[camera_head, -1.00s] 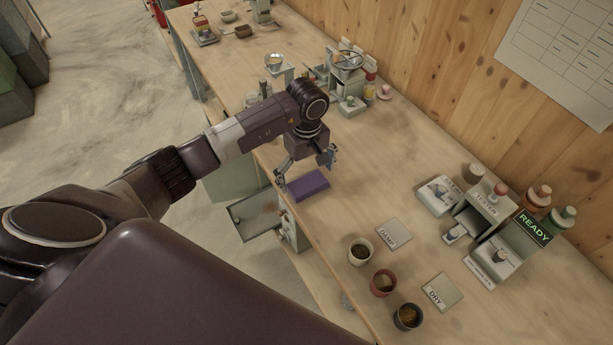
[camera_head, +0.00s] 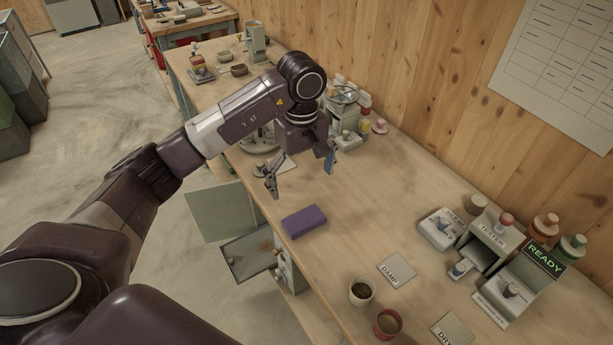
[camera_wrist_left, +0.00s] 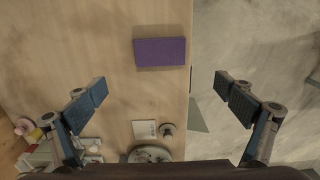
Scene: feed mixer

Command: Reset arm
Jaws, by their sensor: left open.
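My left gripper (camera_head: 300,174) is open and empty above the workbench in the head view. Its two spread fingers also show in the left wrist view (camera_wrist_left: 158,92). A purple block (camera_head: 304,221) lies on the bench near its front edge, below and apart from the fingers. In the left wrist view the purple block (camera_wrist_left: 161,51) lies beyond the fingertips, with bare wood around it. My right gripper is in neither view.
An open drawer (camera_head: 247,257) juts out below the bench edge. Cups (camera_head: 361,292) and the DAMP card (camera_head: 396,270) lie at the near end. The tester with a READY sign (camera_head: 544,262) stands at the right. The bench middle (camera_head: 390,195) is clear.

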